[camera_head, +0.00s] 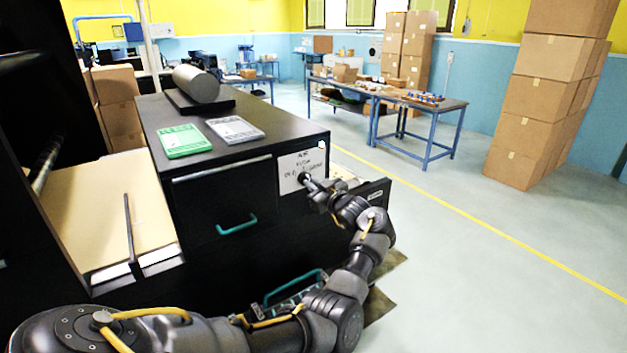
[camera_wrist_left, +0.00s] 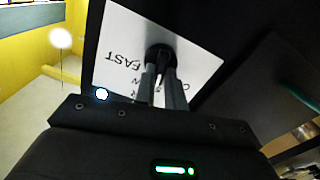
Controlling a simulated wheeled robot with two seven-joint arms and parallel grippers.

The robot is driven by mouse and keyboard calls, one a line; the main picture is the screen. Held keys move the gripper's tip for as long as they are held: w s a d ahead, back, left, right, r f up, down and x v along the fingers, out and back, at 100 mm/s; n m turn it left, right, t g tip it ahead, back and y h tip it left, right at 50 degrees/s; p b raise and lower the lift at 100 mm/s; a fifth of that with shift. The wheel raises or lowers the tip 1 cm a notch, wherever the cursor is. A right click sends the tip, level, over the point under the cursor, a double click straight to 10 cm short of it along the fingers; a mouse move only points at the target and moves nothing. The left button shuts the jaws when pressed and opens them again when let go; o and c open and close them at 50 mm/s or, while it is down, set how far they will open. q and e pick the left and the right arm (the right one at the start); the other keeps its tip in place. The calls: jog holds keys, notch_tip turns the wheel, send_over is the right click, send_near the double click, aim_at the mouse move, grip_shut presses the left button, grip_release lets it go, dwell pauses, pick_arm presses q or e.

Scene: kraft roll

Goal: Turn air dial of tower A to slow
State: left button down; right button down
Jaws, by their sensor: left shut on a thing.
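The air dial (camera_wrist_left: 160,52) is a small black round knob on a white label plate (camera_head: 290,170) at the right end of the black cabinet's front. The plate also shows in the left wrist view (camera_wrist_left: 120,35), turned over, with the word FAST readable. My left gripper (camera_head: 307,180) reaches the plate from the front right. In the left wrist view its two fingers (camera_wrist_left: 163,78) are shut on the dial and partly cover it and the lettering. The dial's pointer direction cannot be told. My right gripper is in neither view.
The black cabinet (camera_head: 222,215) has teal handles and carries a green book (camera_head: 183,140), a grey book (camera_head: 235,130) and a grey roll (camera_head: 196,84). A stack of kraft sheets (camera_head: 95,215) lies left. Blue tables and boxes stand behind; the floor at right is clear.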

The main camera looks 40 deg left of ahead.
pick_arm(q)
jog(key=shift+f+m+p, duration=0.1)
jog(key=shift+m+p, duration=0.45)
jog(key=shift+m, duration=0.55)
jog(key=c, duration=1.5)
grip_release()
jog(key=shift+o, duration=0.2)
jog(key=b+v, duration=0.3)
jog(key=v, duration=0.8)
